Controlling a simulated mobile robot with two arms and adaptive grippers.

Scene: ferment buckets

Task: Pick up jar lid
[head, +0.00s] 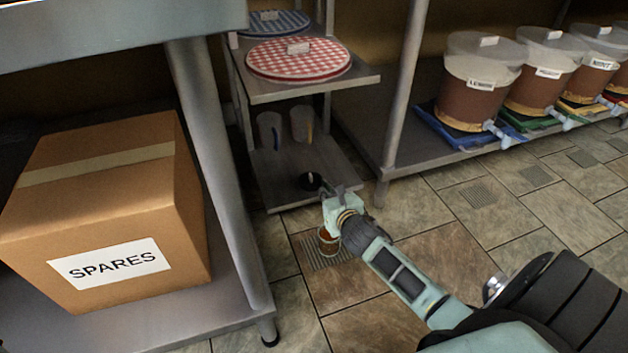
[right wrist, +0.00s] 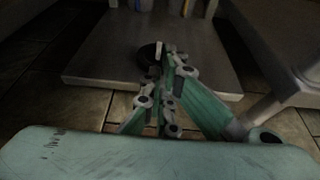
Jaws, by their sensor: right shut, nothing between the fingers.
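A small dark round lid (head: 311,181) lies on the low grey shelf (head: 290,160), near its front edge. In the right wrist view the dark lid (right wrist: 147,58) shows just beyond my fingertips, with a pale upright piece at its right side. My right gripper (head: 328,188) is shut and empty, close to the lid's right side. In the right wrist view its fingers (right wrist: 171,56) overlap part of the lid. I cannot tell whether they touch it. My left gripper is not in view.
A glass jar with amber contents (head: 328,242) shows below my right wrist. Two clear containers (head: 270,132) stand deeper on the low shelf. A shelf with a red checked round cover (head: 298,60) hangs above. A metal post (head: 405,90) stands right; a SPARES box (head: 105,210) sits left.

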